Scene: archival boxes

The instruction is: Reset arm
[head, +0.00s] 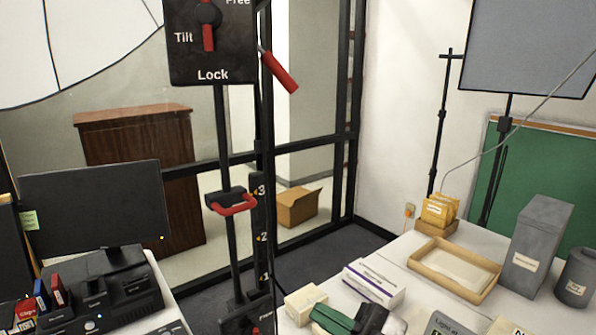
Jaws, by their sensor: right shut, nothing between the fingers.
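A dark shape at the bottom edge, beside a green part, appears to be my right gripper (370,319). It is cut off by the frame and its fingers look closed with nothing held. It is over the white table's near side. My left gripper is not in view. A black upright stand (222,130) rises left of centre. Its top panel (212,65) reads Free, Tilt and Lock, and its red lever (208,36) points down toward Lock. A red handle (278,72) sticks out at right. A lower red handle (235,207) sits beside a numbered scale (260,225).
The white table (405,262) holds a shallow tray (452,270), a grey box (536,245), a grey cylinder (577,278) and a white-purple box (374,285). A monitor (95,208) stands at left. A cardboard box (298,207) is on the floor behind the frame.

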